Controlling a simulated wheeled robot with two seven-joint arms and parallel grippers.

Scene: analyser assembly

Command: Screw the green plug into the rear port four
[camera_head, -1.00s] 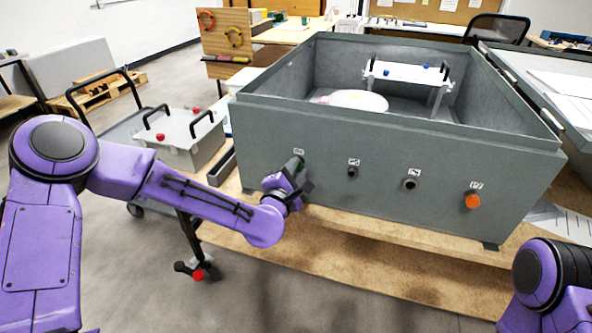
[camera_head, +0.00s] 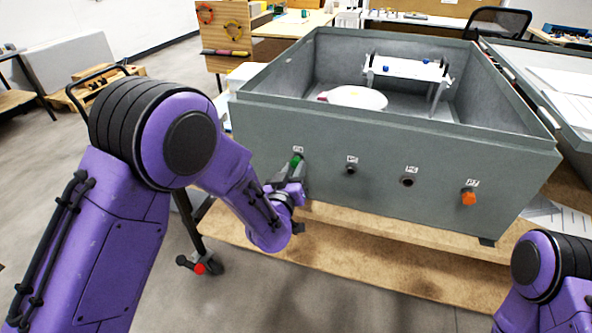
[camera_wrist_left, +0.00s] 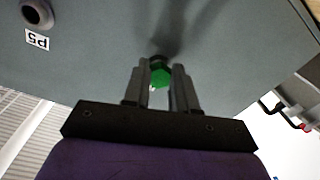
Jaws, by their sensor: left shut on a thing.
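The green plug (camera_head: 296,160) is at the leftmost port on the near wall of the grey box (camera_head: 400,150). It also shows in the left wrist view (camera_wrist_left: 160,76), between the fingertips and in front of a dark port fitting (camera_wrist_left: 158,60). My left gripper (camera_head: 293,174) is shut on the plug, its fingers pointing at the wall. How deep the plug sits in the port is hidden. A port labelled p5 (camera_wrist_left: 36,13) shows at the upper left of the wrist view. My right gripper is not in view.
Two open dark ports, one at the middle left (camera_head: 351,169) and one at the middle right (camera_head: 408,180), share the wall. An orange plug (camera_head: 468,198) sits in the rightmost port. A white plate (camera_head: 356,98) and a white stand (camera_head: 405,68) are inside the box.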

